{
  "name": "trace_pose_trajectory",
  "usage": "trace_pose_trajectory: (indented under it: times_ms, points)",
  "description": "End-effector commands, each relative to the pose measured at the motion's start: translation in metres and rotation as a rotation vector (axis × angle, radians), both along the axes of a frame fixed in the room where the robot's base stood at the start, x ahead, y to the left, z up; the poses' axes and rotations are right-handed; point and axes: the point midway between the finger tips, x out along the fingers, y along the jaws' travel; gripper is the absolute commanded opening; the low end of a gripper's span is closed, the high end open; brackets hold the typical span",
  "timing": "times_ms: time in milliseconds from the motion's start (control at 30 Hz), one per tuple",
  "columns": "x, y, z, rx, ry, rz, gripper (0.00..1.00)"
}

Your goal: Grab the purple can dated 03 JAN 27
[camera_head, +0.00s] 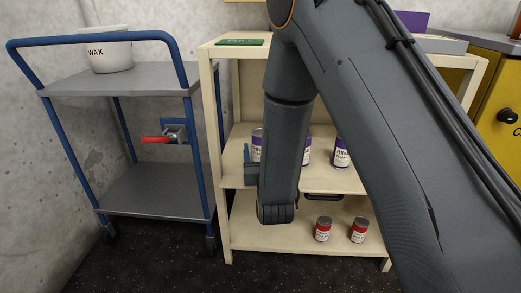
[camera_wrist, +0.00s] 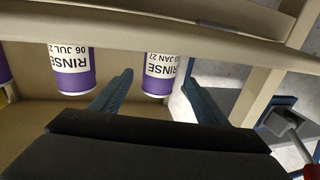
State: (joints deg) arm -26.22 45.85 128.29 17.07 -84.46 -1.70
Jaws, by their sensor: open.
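The purple and white RINSE can dated 03 JAN 27 (camera_wrist: 160,75) appears upside down in the wrist view, its first digit hard to read. My gripper (camera_wrist: 158,78) is open, with one blue finger on each side of this can in the picture. I see a gap on both sides and cannot tell how deep the can sits between the fingers. In the head view my arm hides most of the gripper (camera_head: 248,165), and a purple-topped can (camera_head: 257,146) shows partly behind it on the middle shelf.
Another RINSE can, dated 06 JUL (camera_wrist: 73,72), stands beside the target. More purple cans (camera_head: 342,152) are on the cream shelf unit (camera_head: 240,239). Two red cans (camera_head: 323,229) stand on the lower shelf. A blue-framed cart (camera_head: 150,205) with a WAX tub (camera_head: 108,55) is at left.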

Motion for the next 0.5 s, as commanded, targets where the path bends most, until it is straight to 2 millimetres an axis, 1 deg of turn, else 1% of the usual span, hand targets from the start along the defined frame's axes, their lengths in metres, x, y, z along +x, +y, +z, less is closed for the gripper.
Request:
trace_pose_trajectory:
  times_ms: [33, 200, 300, 500]
  points:
    - [0.009, 0.0, -0.001, 0.001, -0.003, -0.001, 0.68]
    - [0.03, 0.003, -0.001, 0.0, -0.001, 0.0, 0.68]
    - [0.035, 0.004, 0.0, 0.0, 0.0, 0.0, 0.68]
    - [0.035, 0.004, 0.0, 0.0, 0.001, 0.001, 0.68]
